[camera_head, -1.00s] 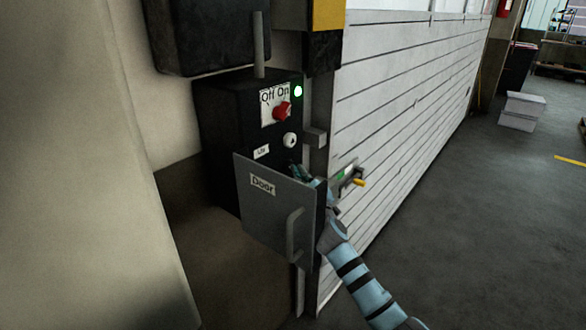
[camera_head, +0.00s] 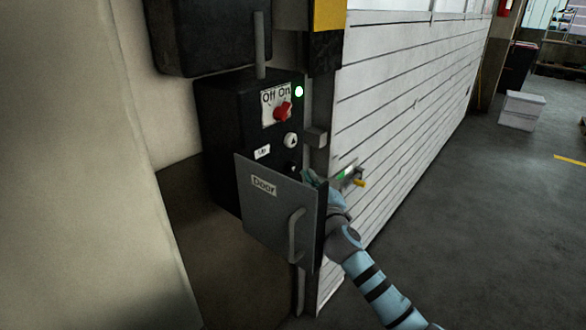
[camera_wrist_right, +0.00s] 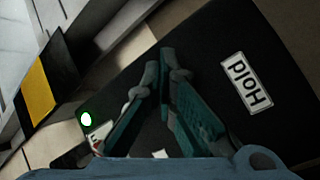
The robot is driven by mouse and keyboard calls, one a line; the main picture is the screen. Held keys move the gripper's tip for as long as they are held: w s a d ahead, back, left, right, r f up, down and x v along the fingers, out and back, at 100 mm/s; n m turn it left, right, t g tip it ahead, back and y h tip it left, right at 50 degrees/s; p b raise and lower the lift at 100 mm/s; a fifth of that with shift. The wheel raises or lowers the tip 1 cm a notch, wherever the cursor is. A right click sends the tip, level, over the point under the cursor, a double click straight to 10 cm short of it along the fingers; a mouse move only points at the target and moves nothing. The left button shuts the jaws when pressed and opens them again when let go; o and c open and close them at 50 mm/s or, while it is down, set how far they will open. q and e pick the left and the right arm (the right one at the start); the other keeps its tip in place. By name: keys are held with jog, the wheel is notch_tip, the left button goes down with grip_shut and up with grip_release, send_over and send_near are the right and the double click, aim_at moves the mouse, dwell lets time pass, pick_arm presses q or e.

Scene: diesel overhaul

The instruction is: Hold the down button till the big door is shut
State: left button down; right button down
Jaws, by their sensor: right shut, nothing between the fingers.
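The black control box (camera_head: 225,120) carries a red knob under "Off On", a lit green lamp (camera_head: 299,91) and a white up button (camera_head: 291,140). Below that, a dark spot (camera_head: 293,167) may be the down button; it is hard to make out. My right gripper (camera_head: 308,177) is behind the open "Door" flap, partly hidden, close to the box front. In the right wrist view its teal fingers (camera_wrist_right: 165,58) are shut and empty before the black face, beside a "Hold" label (camera_wrist_right: 247,83); contact cannot be told.
The grey flap (camera_head: 265,215) with its handle stands open in front of the box's lower part. A latch with a yellow tip (camera_head: 359,183) sits beside the big door. White boxes (camera_head: 522,110) stand far right.

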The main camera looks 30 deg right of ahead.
jog(key=s, duration=0.2)
jog(key=s+d, duration=0.1)
jog(key=shift+s, duration=0.35)
notch_tip(320, 180, down, 22)
jog(key=s+d+r+m+g+y, duration=0.1)
jog(key=s+d+g, duration=0.1)
jog(key=g, duration=0.3)
jog(key=s+a+f+m+g+y, duration=0.15)
jog(key=s+f, duration=0.25)
jog(key=f, duration=0.4)
jog(key=s+f+g, duration=0.2)
jog(key=s+f, duration=0.2)
jog(key=f, duration=0.4)
jog(key=s+a+f+m+g+y+b, duration=0.15)
jog(key=s+a+f, duration=0.25)
jog(key=s+f, duration=0.55)
jog(key=s+a+f+m+g, duration=0.1)
jog(key=s+a+f+g, duration=0.25)
jog(key=s+f, duration=0.6)
jog(key=s+a+f+g, duration=0.1)
jog(key=s+a, duration=0.3)
jog(key=s, duration=0.5)
jog(key=s+a+f+g+y, duration=0.1)
jog(key=s+a, duration=0.4)
jog(key=s, duration=0.5)
jog(key=shift+s+f+m+g+y, duration=0.15)
jog(key=shift+f+m+g+y, duration=0.25)
jog(key=shift+f, duration=0.3)
